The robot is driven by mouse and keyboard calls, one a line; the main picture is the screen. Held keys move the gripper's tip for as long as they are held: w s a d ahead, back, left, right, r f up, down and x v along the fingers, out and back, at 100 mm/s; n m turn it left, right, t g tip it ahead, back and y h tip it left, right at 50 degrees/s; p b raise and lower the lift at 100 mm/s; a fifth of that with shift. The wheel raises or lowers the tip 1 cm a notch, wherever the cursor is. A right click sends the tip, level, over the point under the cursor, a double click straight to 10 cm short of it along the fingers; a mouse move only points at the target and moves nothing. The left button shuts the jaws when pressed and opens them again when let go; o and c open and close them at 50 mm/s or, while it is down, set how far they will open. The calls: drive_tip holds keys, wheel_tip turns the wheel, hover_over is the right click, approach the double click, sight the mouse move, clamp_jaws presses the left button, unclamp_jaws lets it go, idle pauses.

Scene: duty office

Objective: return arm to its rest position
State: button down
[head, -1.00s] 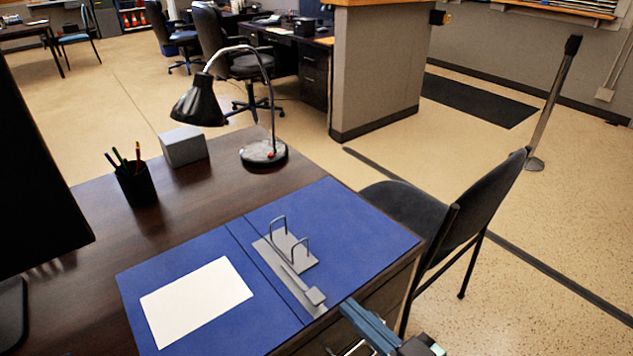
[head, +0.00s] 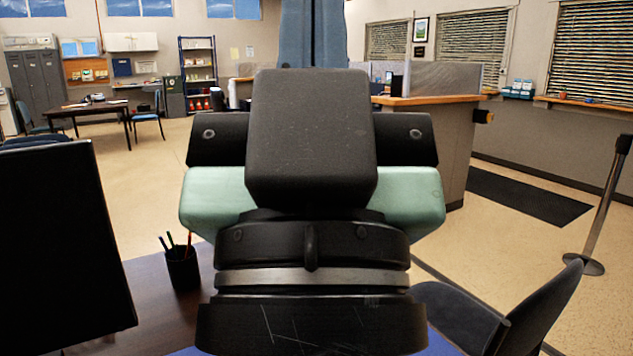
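My gripper (head: 312,160) is raised in front of the head camera and fills the middle of the view. I see its black and pale green housing up close. Its fingertips do not show clearly, so I cannot tell whether it is open or shut, or whether it holds anything. The wooden desk (head: 150,292) is below and behind it. My arm hides most of the desk top, including the places where the lamp and the grey box stood in the earlier view. Only a sliver of the blue binder (head: 440,343) shows at the bottom edge.
A dark monitor (head: 60,250) stands at the left. A black pen cup (head: 183,268) stands on the desk beside my arm. A dark chair (head: 535,310) is at the lower right, with a barrier post (head: 608,205) beyond it. Open floor (head: 150,200) lies behind the desk.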

wheel_tip(320, 180, up, 20)
drive_tip(key=p, duration=1.7)
drive_tip(key=shift+w, duration=0.2)
